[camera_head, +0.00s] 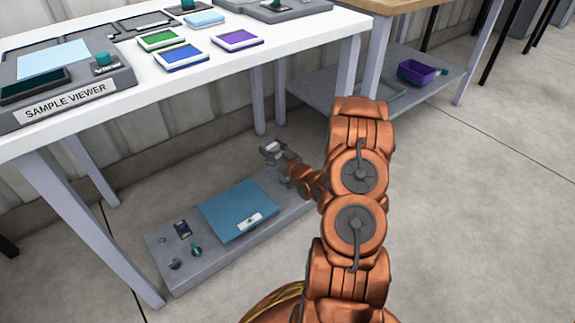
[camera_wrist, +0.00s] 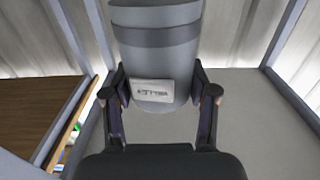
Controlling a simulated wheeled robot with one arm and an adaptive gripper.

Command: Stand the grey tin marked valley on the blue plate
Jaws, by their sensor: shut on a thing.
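My gripper (camera_head: 284,160) is shut on a grey tin (camera_head: 271,148), low beside the far right end of the grey platform under the white table. The wrist view shows the tin (camera_wrist: 158,48) as a large grey cylinder with a darker band and a white label, whose small lettering I cannot read surely. The fingers of my gripper (camera_wrist: 162,100) press on its two sides. A blue plate with a pale rim (camera_head: 181,57) lies on the white table between a green and a purple one. Its top is bare.
The low platform (camera_head: 215,262) carries a wide blue panel (camera_head: 238,208) and small knobs. A shelf with a purple bin (camera_head: 417,72) is at right. Floor at right is clear.

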